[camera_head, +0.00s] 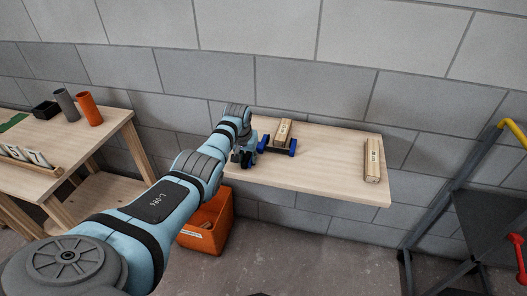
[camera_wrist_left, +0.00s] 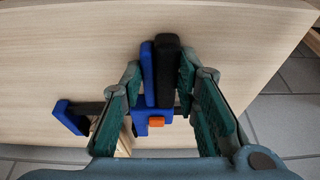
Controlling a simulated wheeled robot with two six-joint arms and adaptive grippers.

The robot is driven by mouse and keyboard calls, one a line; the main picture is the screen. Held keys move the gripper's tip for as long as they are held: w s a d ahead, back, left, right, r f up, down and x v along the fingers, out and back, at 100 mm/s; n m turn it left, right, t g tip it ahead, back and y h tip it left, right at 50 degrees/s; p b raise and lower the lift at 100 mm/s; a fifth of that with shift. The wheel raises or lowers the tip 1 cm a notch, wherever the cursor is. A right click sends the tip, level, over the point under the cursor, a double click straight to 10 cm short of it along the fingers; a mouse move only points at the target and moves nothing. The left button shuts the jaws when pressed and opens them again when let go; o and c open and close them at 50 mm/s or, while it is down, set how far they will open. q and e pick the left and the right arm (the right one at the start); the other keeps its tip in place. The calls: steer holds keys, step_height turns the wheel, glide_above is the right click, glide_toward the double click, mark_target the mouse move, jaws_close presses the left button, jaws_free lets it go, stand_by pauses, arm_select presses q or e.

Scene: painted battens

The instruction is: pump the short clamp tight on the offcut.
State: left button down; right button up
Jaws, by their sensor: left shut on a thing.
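The short clamp (camera_head: 263,142) lies on the wooden bench, with blue jaws at both ends of a dark bar. The offcut (camera_head: 284,129), a pale wood block, sits between its jaws; I cannot tell how firmly they press on it. My left gripper (camera_head: 243,158) is at the clamp's left end. In the left wrist view my left gripper (camera_wrist_left: 160,85) is shut on the clamp's blue and black grips (camera_wrist_left: 148,75), which lie side by side. An orange button (camera_wrist_left: 156,123) and the far blue jaw (camera_wrist_left: 70,117) show there too. The offcut is mostly hidden in that view.
A longer wood block (camera_head: 372,160) lies at the bench's right end. The bench (camera_head: 330,175) is clear between. An orange crate (camera_head: 222,240) stands below. A second table (camera_head: 105,128) with cups is at left, and a yellow-railed cart (camera_head: 503,130) at right.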

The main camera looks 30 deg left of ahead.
arm_select(q)
steer(key=c, duration=1.2)
jaws_free()
steer(key=shift+o, duration=0.8)
steer(key=shift+d, duration=0.1)
steer(key=shift+w+d, duration=0.15)
steer(key=shift+d, duration=0.1)
steer(key=shift+c, duration=0.3)
steer(key=shift+a, duration=0.2)
jaws_close()
steer(key=shift+a, duration=0.2)
